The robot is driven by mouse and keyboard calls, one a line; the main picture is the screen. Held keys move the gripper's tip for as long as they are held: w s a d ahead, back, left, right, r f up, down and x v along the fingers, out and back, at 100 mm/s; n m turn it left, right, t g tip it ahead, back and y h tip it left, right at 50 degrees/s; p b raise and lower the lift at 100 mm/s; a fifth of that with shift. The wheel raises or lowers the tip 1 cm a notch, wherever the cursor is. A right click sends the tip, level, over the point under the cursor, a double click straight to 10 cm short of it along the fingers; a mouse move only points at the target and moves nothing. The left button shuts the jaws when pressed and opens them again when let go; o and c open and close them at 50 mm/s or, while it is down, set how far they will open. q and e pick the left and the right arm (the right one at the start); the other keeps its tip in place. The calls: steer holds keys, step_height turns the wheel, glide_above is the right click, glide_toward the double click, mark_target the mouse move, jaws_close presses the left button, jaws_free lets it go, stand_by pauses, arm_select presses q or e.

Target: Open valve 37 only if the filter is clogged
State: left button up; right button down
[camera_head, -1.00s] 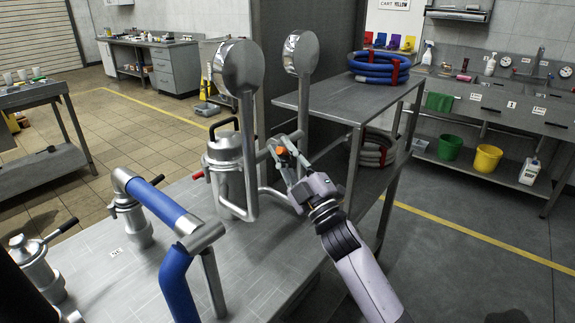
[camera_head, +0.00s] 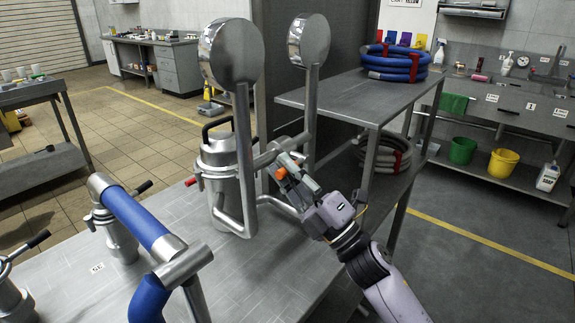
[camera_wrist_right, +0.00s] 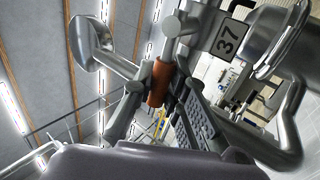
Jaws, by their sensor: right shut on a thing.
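The valve's orange-red handle (camera_head: 282,173) is on the steel pipework between two gauge posts. It also shows in the right wrist view (camera_wrist_right: 159,82), near a plate marked 37 (camera_wrist_right: 227,40). My right gripper (camera_head: 291,172) is shut on this handle, with a finger on either side in the wrist view. A steel canister (camera_head: 217,165) with a black top handle stands just left of the pipework; I cannot tell if it is the filter. The two round gauges, left (camera_head: 231,50) and right (camera_head: 308,39), show no readable dial here. My left gripper is out of view.
A blue-wrapped pipe (camera_head: 140,220) stands at the front left of the steel bench (camera_head: 240,275). A steel shelf (camera_head: 345,100) with coiled blue hose (camera_head: 395,62) is close behind my right arm. Green (camera_head: 462,150) and yellow (camera_head: 502,162) buckets are at the far right.

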steer(key=c, duration=1.6)
jaws_free()
steer(key=shift+o, duration=0.2)
steer(key=v, duration=1.2)
